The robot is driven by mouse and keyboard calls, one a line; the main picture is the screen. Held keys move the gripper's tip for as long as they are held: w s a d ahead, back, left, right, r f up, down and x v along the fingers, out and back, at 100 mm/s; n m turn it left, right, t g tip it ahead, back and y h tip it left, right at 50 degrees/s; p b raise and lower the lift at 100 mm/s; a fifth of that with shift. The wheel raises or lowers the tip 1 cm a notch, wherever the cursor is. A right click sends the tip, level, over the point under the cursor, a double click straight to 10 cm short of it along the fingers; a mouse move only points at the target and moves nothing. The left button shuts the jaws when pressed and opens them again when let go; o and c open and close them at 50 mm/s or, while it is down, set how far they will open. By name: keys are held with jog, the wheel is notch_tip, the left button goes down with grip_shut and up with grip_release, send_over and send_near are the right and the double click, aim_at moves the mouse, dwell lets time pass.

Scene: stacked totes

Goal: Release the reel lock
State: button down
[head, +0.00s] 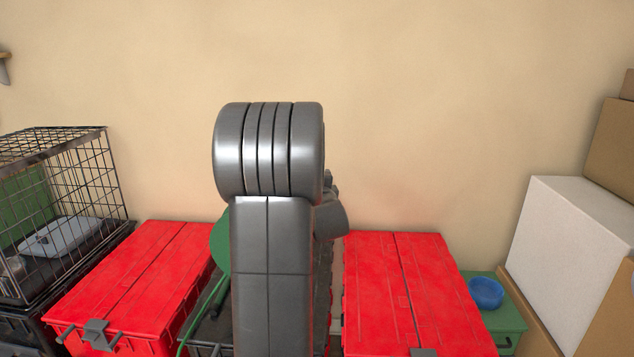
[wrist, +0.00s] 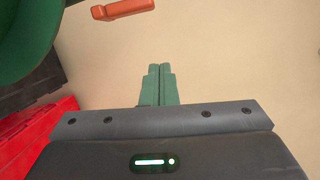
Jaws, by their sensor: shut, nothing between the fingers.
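In the wrist view my gripper (wrist: 160,70) has its two green fingers shut together, with nothing between them. An orange lever-like piece (wrist: 123,9) shows at the top edge, ahead and slightly left of the fingertips and apart from them. I cannot tell whether it is the reel lock. A large round green part (wrist: 24,38), apparently the reel, fills the upper left corner, partly cut off. In the head view the green reel (head: 219,246) shows only as a sliver left of my arm, with a green hose (head: 203,315) running down. My arm hides the rest and my fingers.
Red totes stand left (head: 140,275) and right (head: 410,285) of my arm, with a dark tote (head: 208,325) between. A wire crate (head: 75,180) is far left. A blue bowl (head: 487,291) sits on a green tote (head: 510,312). Boxes (head: 565,240) stand right.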

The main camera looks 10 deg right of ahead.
jog(key=s, duration=0.9)
jog(key=shift+s+a, duration=0.25)
jog(key=shift+s, duration=0.15)
